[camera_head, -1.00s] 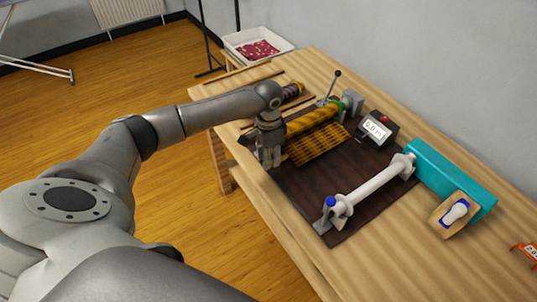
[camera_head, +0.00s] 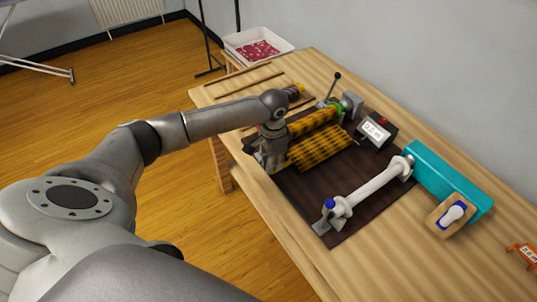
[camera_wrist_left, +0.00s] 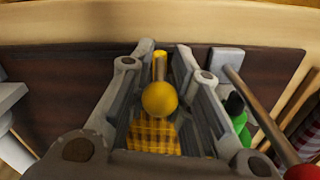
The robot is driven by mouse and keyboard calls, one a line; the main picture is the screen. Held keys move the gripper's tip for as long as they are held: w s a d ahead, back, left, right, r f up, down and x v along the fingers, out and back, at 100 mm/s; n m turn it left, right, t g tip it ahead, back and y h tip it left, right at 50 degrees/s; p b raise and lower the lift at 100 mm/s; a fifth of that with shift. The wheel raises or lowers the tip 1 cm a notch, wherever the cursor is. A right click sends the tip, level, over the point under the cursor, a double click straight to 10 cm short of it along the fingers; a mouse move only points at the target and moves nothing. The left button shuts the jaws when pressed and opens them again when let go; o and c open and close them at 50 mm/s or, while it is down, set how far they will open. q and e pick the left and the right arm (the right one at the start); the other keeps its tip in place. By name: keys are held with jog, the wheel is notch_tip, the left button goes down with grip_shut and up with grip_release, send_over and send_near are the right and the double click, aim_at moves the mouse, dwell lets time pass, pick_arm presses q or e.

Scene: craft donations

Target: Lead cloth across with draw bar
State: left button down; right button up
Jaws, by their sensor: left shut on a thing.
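The yellow and black checked cloth (camera_head: 322,150) lies as a flat strip running off its roll (camera_head: 318,118) over a dark mat. My left gripper (camera_head: 270,158) is at the left end of the strip, low over the mat. In the left wrist view its fingers (camera_wrist_left: 164,62) are shut around a yellow ball knob (camera_wrist_left: 160,99) on a short yellow stem, which looks like part of the draw bar. The cloth (camera_wrist_left: 154,137) shows behind the knob. The rest of the bar is hidden by the gripper in the head view. My right gripper is out of view.
A white roller bar (camera_head: 368,188) on brackets stands at the mat's near side, beside a teal box (camera_head: 440,173). Bare mat (camera_head: 310,191) lies between cloth and roller.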

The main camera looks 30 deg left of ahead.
pick_arm(q)
jog(key=s+d+p, duration=0.1)
jog(key=d+p, duration=0.1)
jog(key=d, duration=0.1)
jog(key=s+d+p, duration=0.2)
jog(key=d, duration=0.2)
jog(key=s+d+p, duration=0.1)
jog(key=d+p, duration=0.1)
jog(key=d, duration=0.2)
jog(key=shift+s+d+r+p, duration=0.1)
jog(key=shift+s+r+p, duration=0.15)
jog(key=shift+p, duration=0.05)
jog(key=shift+d+f, duration=0.1)
jog(key=shift+d, duration=0.2)
jog(key=c, duration=1.6)
grip_release()
jog(key=shift+o, duration=0.5)
jog(key=shift+s, duration=0.15)
notch_tip(320, 180, up, 12)
